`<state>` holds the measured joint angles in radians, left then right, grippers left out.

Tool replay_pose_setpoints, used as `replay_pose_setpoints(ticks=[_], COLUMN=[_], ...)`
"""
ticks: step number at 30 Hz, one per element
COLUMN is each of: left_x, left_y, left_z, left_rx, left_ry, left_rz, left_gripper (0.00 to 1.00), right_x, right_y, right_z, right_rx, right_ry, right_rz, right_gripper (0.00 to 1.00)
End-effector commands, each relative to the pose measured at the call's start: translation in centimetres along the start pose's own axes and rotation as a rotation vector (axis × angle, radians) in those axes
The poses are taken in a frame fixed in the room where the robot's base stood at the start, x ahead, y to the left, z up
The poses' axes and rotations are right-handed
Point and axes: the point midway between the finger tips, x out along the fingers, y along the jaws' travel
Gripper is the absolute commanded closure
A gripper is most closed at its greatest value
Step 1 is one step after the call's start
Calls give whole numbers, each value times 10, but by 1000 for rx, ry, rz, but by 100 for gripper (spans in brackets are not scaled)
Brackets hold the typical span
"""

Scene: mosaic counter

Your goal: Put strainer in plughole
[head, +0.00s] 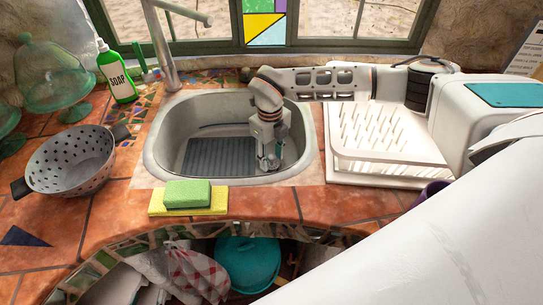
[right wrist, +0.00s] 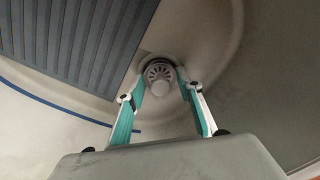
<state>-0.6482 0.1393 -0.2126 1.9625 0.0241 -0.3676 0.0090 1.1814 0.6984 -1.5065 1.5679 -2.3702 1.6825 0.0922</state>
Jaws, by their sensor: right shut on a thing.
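My right gripper (head: 268,165) reaches down into the right part of the metal sink (head: 160,130). In the right wrist view its teal fingers (right wrist: 161,85) are shut on the strainer (right wrist: 160,72), a small round grey piece with slots and a central knob. The strainer is over or at the plughole, whose dark rim partly shows behind it. I cannot tell whether it is seated or just above. The strainer and plughole are hidden by the gripper in the head view. My left gripper is not in view.
A grey ribbed mat (head: 218,156) lies in the sink, left of the gripper. The tap (head: 166,50) stands at the back left. A sponge (head: 187,193) on a yellow cloth lies at the front edge. A dish rack (head: 385,135) stands right, a colander (head: 70,160) left.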

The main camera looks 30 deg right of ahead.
Motion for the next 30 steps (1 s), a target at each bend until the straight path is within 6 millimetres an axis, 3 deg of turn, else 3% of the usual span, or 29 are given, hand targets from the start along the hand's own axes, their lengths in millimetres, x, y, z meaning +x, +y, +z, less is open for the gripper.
replay_pose_setpoints(ticks=[30], left_x=[1], left_y=[0], left_z=[3], left_rx=[0], left_ry=[-2], left_rz=[0], left_gripper=[60], right_x=[11], right_y=[0], right_z=[0], right_rx=[0], right_ry=[0], right_rz=[0], right_gripper=[86])
